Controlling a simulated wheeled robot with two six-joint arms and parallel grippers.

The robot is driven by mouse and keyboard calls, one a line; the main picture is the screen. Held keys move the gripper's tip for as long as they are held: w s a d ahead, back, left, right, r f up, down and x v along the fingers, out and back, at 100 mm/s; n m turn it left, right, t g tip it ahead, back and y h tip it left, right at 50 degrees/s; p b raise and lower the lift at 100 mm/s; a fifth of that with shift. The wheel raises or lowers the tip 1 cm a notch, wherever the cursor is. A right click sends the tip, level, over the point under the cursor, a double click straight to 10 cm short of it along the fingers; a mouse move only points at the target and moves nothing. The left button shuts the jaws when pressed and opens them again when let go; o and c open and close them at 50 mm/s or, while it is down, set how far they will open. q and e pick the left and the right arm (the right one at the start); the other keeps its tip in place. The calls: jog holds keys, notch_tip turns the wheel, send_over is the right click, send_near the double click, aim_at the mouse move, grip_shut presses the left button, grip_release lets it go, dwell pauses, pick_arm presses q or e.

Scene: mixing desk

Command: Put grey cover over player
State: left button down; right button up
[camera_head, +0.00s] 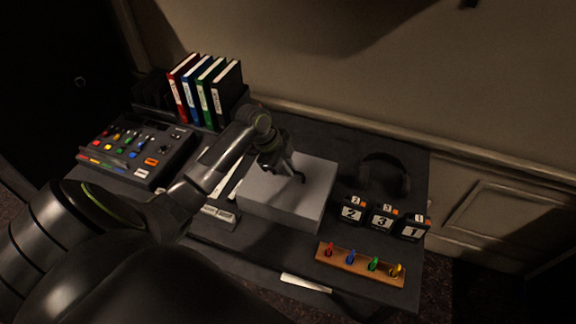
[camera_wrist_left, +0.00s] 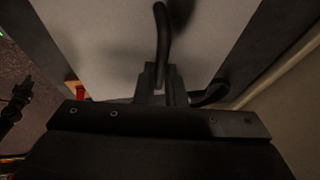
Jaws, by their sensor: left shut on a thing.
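The grey cover (camera_head: 310,192) is a box-shaped lid in the middle of the desk in the head view. Its flat top (camera_wrist_left: 115,45) fills much of the left wrist view. A dark curved handle (camera_wrist_left: 161,30) stands on the top. My left gripper (camera_head: 291,172) is above the cover's top and shut on the handle; its fingers show in the wrist view too (camera_wrist_left: 160,80). The player cannot be made out; whether it is under the cover is hidden.
A mixer (camera_head: 135,150) and several binders (camera_head: 208,92) are at the left. Headphones (camera_head: 384,172), numbered blocks (camera_head: 381,222) and a wooden rack (camera_head: 361,264) with coloured pegs stand at the right. A white strip (camera_head: 305,283) lies near the front edge.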

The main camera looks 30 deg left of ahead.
pick_arm(q)
jog(key=shift+f, duration=0.15)
jog(key=c, duration=1.5)
grip_release()
jog(key=shift+r, duration=0.4)
jog(key=b+v, duration=0.1)
jog(key=v, duration=1.1)
jog(key=shift+b, duration=0.4)
jog(key=shift+f, duration=0.2)
